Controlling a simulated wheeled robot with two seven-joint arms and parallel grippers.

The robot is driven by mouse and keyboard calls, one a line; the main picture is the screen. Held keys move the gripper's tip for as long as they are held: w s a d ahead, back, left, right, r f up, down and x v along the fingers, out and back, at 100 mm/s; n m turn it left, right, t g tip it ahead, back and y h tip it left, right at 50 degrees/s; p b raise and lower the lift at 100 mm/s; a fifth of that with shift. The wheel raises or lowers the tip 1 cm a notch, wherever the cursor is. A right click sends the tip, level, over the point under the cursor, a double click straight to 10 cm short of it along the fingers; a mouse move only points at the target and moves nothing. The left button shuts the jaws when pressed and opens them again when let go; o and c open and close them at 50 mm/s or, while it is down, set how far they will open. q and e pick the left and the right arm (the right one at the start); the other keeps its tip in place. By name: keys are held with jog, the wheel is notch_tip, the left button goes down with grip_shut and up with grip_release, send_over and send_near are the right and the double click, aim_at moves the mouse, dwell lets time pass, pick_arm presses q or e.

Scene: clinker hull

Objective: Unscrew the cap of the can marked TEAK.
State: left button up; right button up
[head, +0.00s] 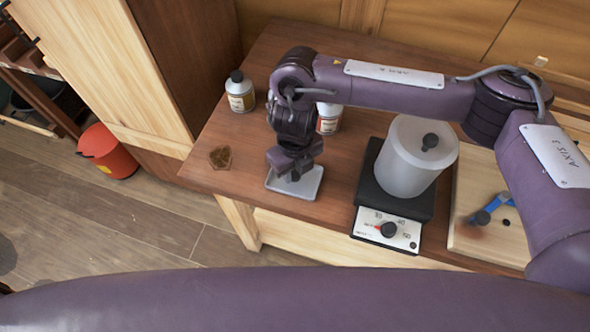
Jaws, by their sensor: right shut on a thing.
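A white can (240,93) with a dark cap and a tan label stands at the table's left back. A second white can (329,119) with an orange-toned label stands behind my right arm, which hides its top. I cannot read either label, so I cannot tell which is TEAK. My right gripper (291,172) points down over a small pale grey tray (309,188), apart from both cans. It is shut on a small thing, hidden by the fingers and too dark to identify. My left gripper is not in view.
A grey-white pot (402,178) with a black lid knob sits on a black hotplate (370,203) with a dial. A brown crumpled piece (221,157) lies left of the tray. A pale board (482,240) with a blue tool (492,207) lies right. A red bucket (108,152) stands on the floor.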

aim_at(295, 173)
jog(key=shift+f, duration=0.6)
jog(key=o, duration=1.1)
jog(key=shift+f, duration=0.1)
notch_tip(295, 173, up, 12)
jog(key=shift+b, duration=0.35)
